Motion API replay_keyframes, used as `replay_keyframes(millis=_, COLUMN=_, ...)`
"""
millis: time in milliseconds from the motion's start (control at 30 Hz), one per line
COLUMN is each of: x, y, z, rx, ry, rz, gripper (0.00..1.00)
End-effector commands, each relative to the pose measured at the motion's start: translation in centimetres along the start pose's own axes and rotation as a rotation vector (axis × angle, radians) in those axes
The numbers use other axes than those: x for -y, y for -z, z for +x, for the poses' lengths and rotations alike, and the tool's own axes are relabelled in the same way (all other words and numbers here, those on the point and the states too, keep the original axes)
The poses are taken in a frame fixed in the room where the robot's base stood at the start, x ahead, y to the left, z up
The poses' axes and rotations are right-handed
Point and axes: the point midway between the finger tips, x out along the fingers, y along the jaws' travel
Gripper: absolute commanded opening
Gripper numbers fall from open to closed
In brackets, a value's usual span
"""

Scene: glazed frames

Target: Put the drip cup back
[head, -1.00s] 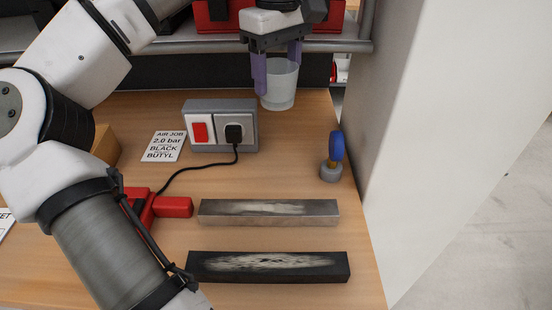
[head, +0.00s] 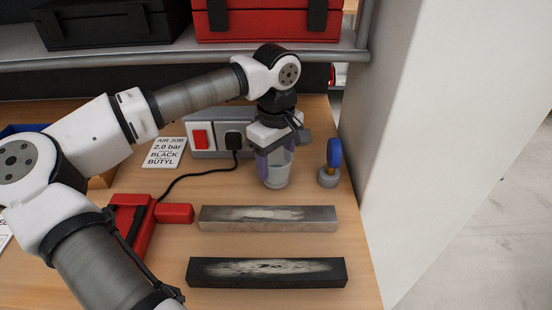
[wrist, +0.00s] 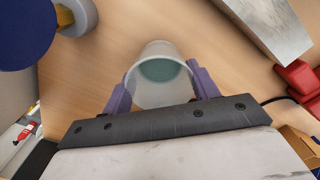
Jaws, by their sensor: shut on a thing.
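The drip cup (head: 277,171) is a translucent whitish cup, upright in the head view. My gripper (head: 274,157) comes down over it from above, its purple fingers shut on the cup's sides. In the wrist view, the cup (wrist: 158,72) sits between the two fingers (wrist: 162,88), with a greenish round area showing in it. The cup is behind the grey metal bar and left of the blue disc on its grey base. I cannot tell whether its bottom touches the bench.
A blue disc on a grey base (head: 329,176) stands close right of the cup. A switch-and-socket box (head: 203,139) is behind left. A grey bar (head: 268,218), black bar (head: 266,273) and red tool (head: 172,213) lie in front. A white wall (head: 405,130) bounds the right.

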Motion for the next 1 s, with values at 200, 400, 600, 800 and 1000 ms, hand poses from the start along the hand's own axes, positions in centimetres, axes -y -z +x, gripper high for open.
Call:
replay_keyframes(millis=200, x=0.0, y=0.0, z=0.6, rx=0.0, ry=-0.001, rz=-0.001, gripper=0.33)
replay_keyframes(millis=400, x=0.0, y=0.0, z=1.1, rx=0.0, ry=-0.001, rz=-0.001, gripper=0.33)
replay_keyframes(millis=600, x=0.0, y=0.0, z=0.8, rx=0.0, ry=-0.001, rz=-0.001, gripper=0.81)
replay_keyframes(millis=800, x=0.0, y=0.0, z=0.8, rx=0.0, ry=-0.001, rz=-0.001, gripper=0.81)
replay_keyframes(millis=1000, x=0.0, y=0.1, z=-0.1, rx=-0.002, ry=-0.001, rz=-0.002, gripper=0.81)
